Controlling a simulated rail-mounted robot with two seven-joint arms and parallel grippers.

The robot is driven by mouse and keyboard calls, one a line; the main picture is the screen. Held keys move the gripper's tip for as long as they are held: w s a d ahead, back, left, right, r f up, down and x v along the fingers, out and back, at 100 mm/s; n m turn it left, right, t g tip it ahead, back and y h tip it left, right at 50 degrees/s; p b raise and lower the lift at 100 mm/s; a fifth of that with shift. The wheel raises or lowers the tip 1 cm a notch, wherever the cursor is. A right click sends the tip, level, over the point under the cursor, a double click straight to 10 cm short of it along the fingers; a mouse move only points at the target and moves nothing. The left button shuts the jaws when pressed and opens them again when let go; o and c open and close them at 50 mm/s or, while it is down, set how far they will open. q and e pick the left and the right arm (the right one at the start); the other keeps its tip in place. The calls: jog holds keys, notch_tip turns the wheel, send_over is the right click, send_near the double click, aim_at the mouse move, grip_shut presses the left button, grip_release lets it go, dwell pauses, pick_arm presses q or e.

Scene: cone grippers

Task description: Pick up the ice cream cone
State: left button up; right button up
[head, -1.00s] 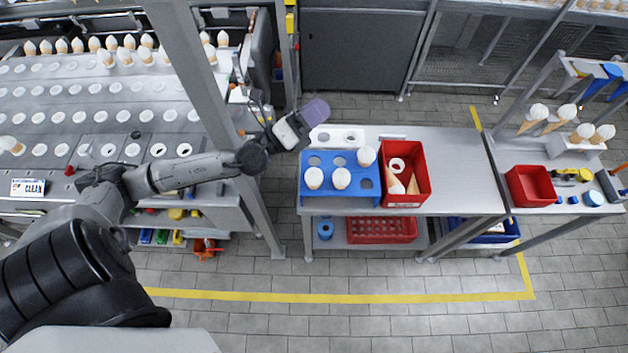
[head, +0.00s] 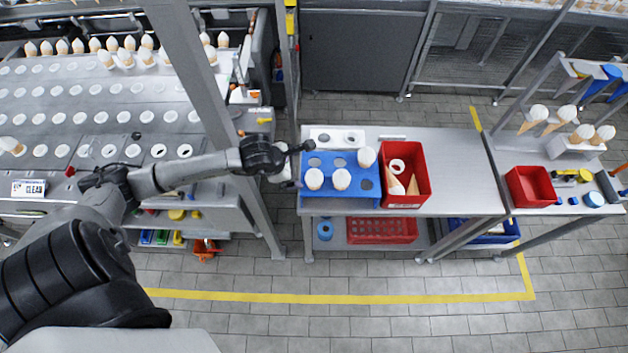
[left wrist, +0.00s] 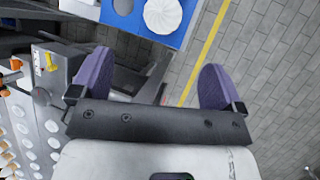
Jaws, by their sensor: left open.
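Three ice cream cones with white tops stand in a blue rack (head: 325,201) on the metal table: one at the front left (head: 314,179), one at the front middle (head: 341,179) and one at the back right (head: 366,157). My left gripper (head: 291,184) is at the rack's left edge, beside the front left cone and apart from it. In the left wrist view, its purple fingers (left wrist: 155,82) are wide apart with nothing between them. A white cone top (left wrist: 162,14) in the blue rack shows beyond them at the top. My right gripper is not in view.
A red bin (head: 425,182) with cones and a white ring stands right of the rack. A white tray (head: 326,138) lies behind it. A metal post (head: 262,205) stands close to my left arm. The table's right part (head: 462,170) is clear.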

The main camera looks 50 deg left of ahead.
aim_at(310, 177)
pick_arm(q)
jog(key=p+x, duration=0.1)
jog(key=x, duration=0.6)
jog(key=shift+w+d+f, duration=0.1)
jog(key=shift+w+f, duration=0.05)
jog(key=shift+f, duration=0.05)
jog(key=shift+s+p+x, duration=0.2)
jog(key=shift+p+x, duration=0.5)
jog(key=shift+x, duration=2.1)
jog(key=shift+s+d, duration=0.1)
jog(key=c, duration=0.7)
jog(key=shift+c, duration=0.2)
